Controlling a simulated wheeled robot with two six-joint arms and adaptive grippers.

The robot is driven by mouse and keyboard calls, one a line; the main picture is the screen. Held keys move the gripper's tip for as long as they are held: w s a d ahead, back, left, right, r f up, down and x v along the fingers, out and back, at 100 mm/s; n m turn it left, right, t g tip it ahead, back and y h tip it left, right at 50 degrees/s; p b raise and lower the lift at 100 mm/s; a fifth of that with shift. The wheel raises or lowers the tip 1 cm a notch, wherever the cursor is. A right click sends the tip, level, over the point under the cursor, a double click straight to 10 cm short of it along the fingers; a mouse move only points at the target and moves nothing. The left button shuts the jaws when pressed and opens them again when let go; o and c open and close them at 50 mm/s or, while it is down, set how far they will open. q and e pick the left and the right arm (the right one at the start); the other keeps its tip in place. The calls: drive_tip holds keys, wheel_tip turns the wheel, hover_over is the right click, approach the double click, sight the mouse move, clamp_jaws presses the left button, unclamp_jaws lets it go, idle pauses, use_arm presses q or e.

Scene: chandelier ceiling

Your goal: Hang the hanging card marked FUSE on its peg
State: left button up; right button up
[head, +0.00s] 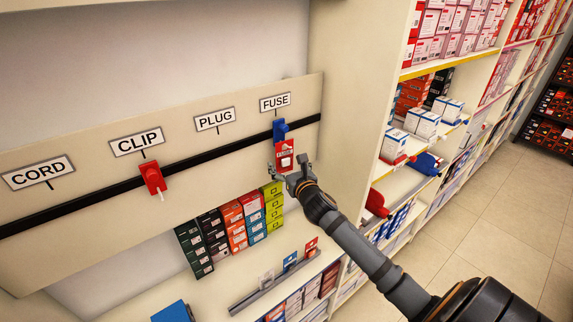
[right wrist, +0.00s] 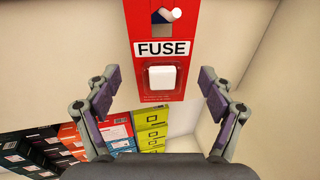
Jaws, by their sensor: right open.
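The red FUSE card (head: 286,157) hangs below the blue peg (head: 280,130) under the FUSE sign (head: 274,103) at the right end of the black rail. In the right wrist view the FUSE card (right wrist: 163,75) faces me, upright, with a white block on its front. The peg's white tip (right wrist: 168,14) shows in the slot at the card's top. My right gripper (head: 287,172) is open just below and in front of the card. In the wrist view its fingers (right wrist: 160,88) stand apart on both sides of the card's lower end, not touching it.
A red peg (head: 152,178) sits under the CLIP sign. Several stacked coloured boxes (head: 231,226) stand below the rail. A grey rack (head: 275,283) with small cards stands on the lower shelf. A shelf side panel (head: 345,95) rises close on the right.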

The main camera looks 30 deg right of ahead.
drive_tip(key=f+v, duration=0.1)
drive_tip(key=v, duration=1)
drive_tip(key=shift+s+r, duration=0.35)
drive_tip(key=shift+r, duration=0.05)
drive_tip(key=shift+s, duration=0.15)
